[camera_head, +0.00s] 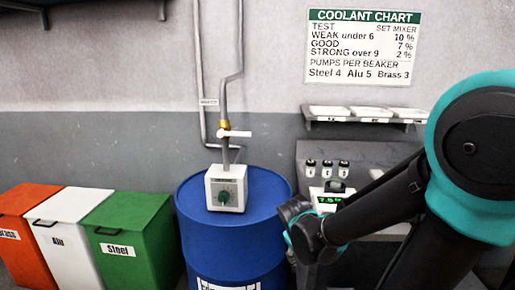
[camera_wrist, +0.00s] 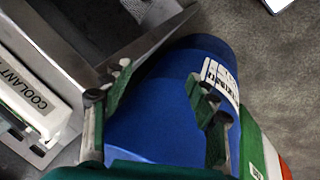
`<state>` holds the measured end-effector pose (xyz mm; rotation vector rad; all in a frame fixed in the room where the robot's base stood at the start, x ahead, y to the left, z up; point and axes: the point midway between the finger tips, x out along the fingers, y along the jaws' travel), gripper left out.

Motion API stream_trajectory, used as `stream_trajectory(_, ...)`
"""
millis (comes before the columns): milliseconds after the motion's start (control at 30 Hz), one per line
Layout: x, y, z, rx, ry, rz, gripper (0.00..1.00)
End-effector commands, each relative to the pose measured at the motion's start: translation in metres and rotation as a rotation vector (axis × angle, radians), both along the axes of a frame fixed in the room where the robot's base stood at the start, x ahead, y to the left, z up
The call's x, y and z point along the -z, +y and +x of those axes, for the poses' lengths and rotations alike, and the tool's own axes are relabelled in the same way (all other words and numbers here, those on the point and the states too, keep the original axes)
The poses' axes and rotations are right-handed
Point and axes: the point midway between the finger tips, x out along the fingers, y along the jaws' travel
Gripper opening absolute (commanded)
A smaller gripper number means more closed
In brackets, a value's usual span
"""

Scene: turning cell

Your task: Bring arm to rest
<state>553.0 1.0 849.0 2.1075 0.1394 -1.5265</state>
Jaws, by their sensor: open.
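My gripper (camera_wrist: 158,98) is open in the wrist view, with its two green-padded fingers wide apart and nothing between them. Behind the fingers is the blue drum (camera_wrist: 165,115). In the head view my dark and teal arm reaches in from the right, and its end is beside the right side of the blue drum (camera_head: 232,255). The fingers cannot be made out in the head view.
A mixer box (camera_head: 226,188) with a green knob sits on the drum under a pipe. An orange bin (camera_head: 25,240), a white bin (camera_head: 70,245) and a green bin (camera_head: 125,245) stand left. A white coolant-labelled unit (camera_wrist: 35,90) and metal edges lie left of the fingers.

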Motion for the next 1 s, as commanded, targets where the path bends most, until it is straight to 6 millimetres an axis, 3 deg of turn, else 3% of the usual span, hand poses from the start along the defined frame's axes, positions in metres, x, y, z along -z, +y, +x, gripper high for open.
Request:
stream_trajectory(133, 0.008, -0.022, -0.024, 0.131, -0.003, 0.124, 0.59)
stream_trajectory(400, 0.017, -0.039, -0.055, 0.327, -0.035, 0.320, 0.59)
stream_trajectory(1000, 0.019, -0.042, -0.063, 0.392, -0.052, 0.387, 0.59)
